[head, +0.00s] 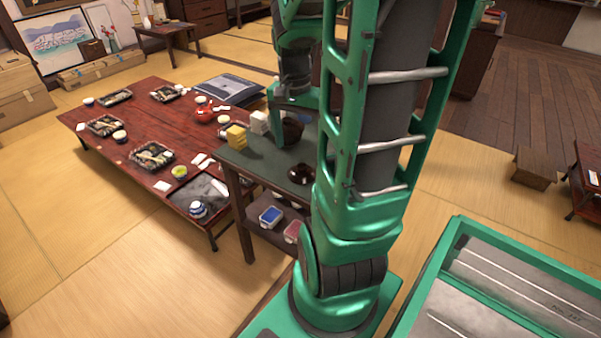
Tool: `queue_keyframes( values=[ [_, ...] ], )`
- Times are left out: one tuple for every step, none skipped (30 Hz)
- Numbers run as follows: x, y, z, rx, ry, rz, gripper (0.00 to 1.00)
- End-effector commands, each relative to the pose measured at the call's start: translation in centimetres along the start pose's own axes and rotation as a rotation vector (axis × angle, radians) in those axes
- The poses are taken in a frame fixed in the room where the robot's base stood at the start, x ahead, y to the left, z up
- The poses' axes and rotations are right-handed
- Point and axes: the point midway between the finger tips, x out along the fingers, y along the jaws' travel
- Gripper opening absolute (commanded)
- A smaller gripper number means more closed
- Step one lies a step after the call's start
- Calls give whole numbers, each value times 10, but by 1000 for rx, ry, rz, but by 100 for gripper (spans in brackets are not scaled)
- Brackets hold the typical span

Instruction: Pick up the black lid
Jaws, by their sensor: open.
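A small, glossy dark lid-like piece (300,174) lies on the dark green top of a small side table (262,166). It looks like the black lid, but it is too small to be sure. A dark round vessel (292,131) stands farther back on the same top, partly hidden by my arm. My gripper (296,112) is open and points down close above or around this vessel. I cannot tell whether it touches it. The gripper is beyond the lid-like piece and apart from it. My arm hides the right part of the tabletop.
The shelf below holds a blue-topped box (270,215) and a reddish one (292,231). A low red table (140,108) with dishes lies to the left. Tatami (110,270) is clear in front.

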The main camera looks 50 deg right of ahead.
Motion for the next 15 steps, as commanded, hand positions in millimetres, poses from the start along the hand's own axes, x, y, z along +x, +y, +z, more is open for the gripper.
queue_keyframes(
  values=[
    [9, -4, -15, 85, -9, 3, 86],
    [13, -7, -22, 134, -13, 1, 86],
    [19, -11, -32, 196, -19, -3, 86],
    [23, -14, -39, 241, -23, -7, 86],
    [27, -16, -45, 284, -27, -10, 86],
    [32, -19, -53, 336, -33, -15, 86],
    [35, -21, -59, 371, -37, -19, 86],
    [38, -22, -63, 402, -42, -22, 86],
    [42, -24, -68, 438, -48, -26, 86],
    [44, -25, -72, 462, -51, -29, 86],
    [46, -26, -75, 481, -53, -32, 86],
    [48, -27, -78, 503, -57, -35, 86],
    [50, -28, -80, 514, -59, -36, 86],
    [52, -28, -81, 524, -60, -37, 86],
    [55, -29, -82, 532, -62, -37, 86]
  ],
)
